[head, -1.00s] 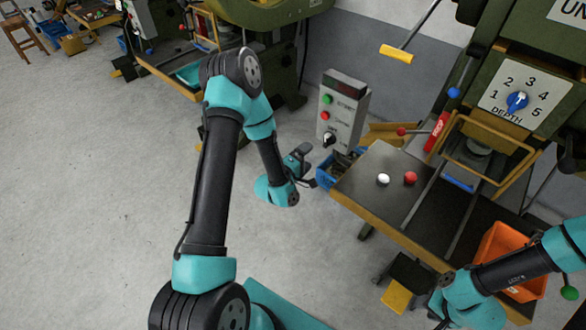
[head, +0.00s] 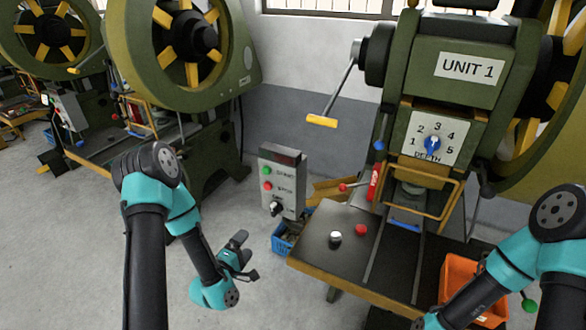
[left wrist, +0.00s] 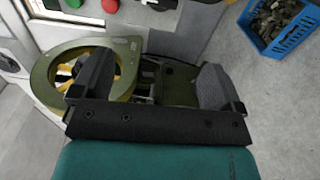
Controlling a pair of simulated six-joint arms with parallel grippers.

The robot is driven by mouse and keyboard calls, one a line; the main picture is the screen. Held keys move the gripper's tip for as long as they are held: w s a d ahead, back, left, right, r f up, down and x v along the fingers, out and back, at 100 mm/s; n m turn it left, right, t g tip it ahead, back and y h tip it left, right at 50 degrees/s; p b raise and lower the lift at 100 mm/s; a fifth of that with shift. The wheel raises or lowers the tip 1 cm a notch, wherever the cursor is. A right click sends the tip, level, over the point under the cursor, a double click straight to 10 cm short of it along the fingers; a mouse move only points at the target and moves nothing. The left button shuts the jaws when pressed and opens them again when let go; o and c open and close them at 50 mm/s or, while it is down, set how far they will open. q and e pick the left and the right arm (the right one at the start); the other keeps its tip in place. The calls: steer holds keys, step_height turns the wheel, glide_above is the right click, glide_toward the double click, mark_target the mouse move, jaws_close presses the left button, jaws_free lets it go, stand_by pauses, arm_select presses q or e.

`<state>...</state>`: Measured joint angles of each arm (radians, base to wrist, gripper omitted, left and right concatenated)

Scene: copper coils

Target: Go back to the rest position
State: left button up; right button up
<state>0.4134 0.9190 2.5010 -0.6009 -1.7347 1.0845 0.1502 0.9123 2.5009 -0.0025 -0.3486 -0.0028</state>
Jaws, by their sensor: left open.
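My left gripper (head: 240,260) is in the lower middle of the head view, left of the control box and in front of it, over the floor. In the left wrist view its two dark fingers (left wrist: 158,88) are spread apart and nothing is held between them. My right arm comes in at the lower right of the head view; its gripper is outside the picture.
The control box (head: 282,180) stands beside the press table (head: 320,245), with a blue crate (head: 284,240) between them. The crate (left wrist: 282,35) holds small pieces. An orange bin (head: 455,285) is at the right. Floor left of my left arm is clear.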

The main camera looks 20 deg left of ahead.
arm_select(q)
steer(key=s+d+f+m+g, duration=0.4)
steer(key=d+f+m+g, duration=0.1)
steer(key=f+m+g, duration=0.3)
steer(key=s+d+f+m+g, duration=0.2)
steer(key=s+m+g, duration=0.1)
steer(key=s, duration=0.3)
steer(key=s+d+f+m+g, duration=0.2)
steer(key=s+d+m+g, duration=0.1)
steer(key=s+g, duration=0.2)
steer(key=shift+s+f+g, duration=0.25)
steer(key=shift+s+g, duration=0.15)
